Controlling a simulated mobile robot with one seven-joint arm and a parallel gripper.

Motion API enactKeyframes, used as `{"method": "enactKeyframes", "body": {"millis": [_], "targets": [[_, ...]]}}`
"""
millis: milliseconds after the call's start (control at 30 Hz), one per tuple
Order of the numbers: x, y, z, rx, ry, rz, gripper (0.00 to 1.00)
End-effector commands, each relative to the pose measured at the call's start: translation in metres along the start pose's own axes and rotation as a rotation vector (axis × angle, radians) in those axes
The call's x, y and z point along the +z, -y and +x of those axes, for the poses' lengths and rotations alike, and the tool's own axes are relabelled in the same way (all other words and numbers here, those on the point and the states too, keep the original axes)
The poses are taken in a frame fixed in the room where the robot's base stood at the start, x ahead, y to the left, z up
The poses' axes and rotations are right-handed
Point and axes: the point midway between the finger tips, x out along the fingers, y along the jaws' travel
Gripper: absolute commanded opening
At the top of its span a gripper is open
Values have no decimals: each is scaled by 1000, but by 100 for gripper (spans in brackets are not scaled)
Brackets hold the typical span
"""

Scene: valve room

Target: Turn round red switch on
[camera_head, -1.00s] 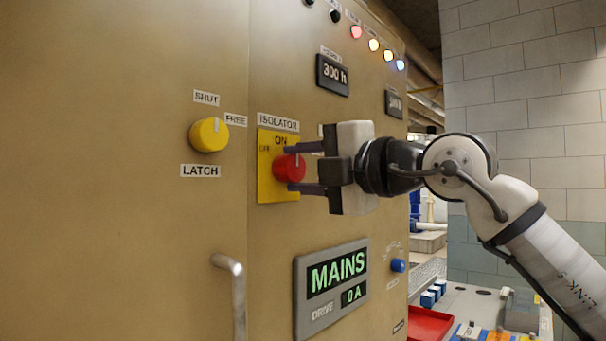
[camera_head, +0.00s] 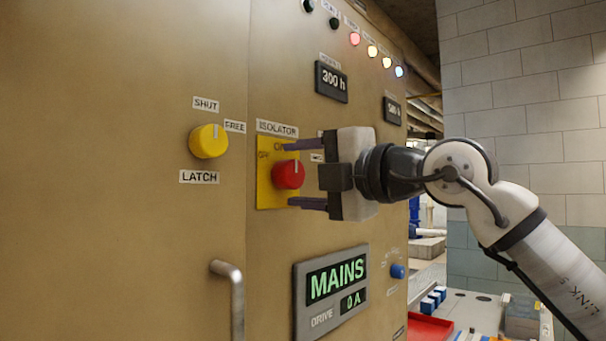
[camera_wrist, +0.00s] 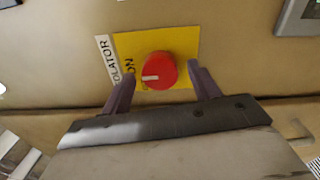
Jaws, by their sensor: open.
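The round red switch (camera_head: 288,174) sits on a yellow plate (camera_head: 265,200) labelled ISOLATOR, with ON above and OFF to the upper left. It also shows in the wrist view (camera_wrist: 158,72), where its white mark points toward the ON side. In the head view the mark points up, toward ON. My gripper (camera_head: 299,173) is open, with one finger above and one below the switch. In the wrist view its fingers (camera_wrist: 162,83) stand on either side of the knob, apart from it. I see no contact.
A yellow latch knob (camera_head: 208,141) is to the left on the same cabinet. A door handle (camera_head: 232,290) sticks out below. A MAINS display (camera_head: 331,292) reads 0 A. A blue knob (camera_head: 398,271) is at the lower right, and a red tray (camera_head: 430,328) lies beyond the cabinet.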

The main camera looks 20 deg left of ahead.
Motion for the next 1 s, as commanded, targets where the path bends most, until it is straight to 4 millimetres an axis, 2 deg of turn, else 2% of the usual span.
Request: {"method": "enactKeyframes", "body": {"millis": [167,400,600,800,1000], "targets": [[1,2,-22,2,4,1,61],[1,3,-77,2,5,1,61],[0,2,-116,2,3,1,61],[0,0,-134,2,1,1,61],[0,0,-138,2,0,1,61]]}}
